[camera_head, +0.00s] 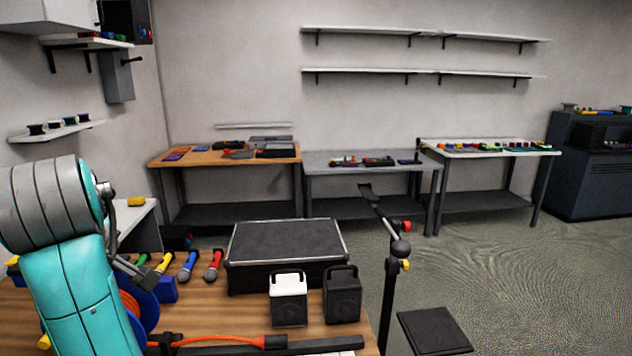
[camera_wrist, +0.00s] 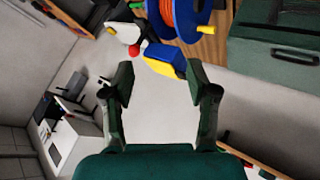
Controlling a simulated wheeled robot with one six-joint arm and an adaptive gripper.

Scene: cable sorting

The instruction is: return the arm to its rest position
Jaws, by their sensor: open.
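My arm shows as a teal and grey link at the left of the head view, raised over the near wooden table (camera_head: 205,308). My gripper (camera_wrist: 165,88) is in the wrist view, its two dark fingers spread apart with nothing between them. The fingertips point towards the table edge, where a blue and yellow block (camera_wrist: 165,60) and a blue reel with orange cable (camera_wrist: 190,18) show beyond them.
Benches (camera_head: 225,160) line the back wall; the floor (camera_head: 520,270) at right is open.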

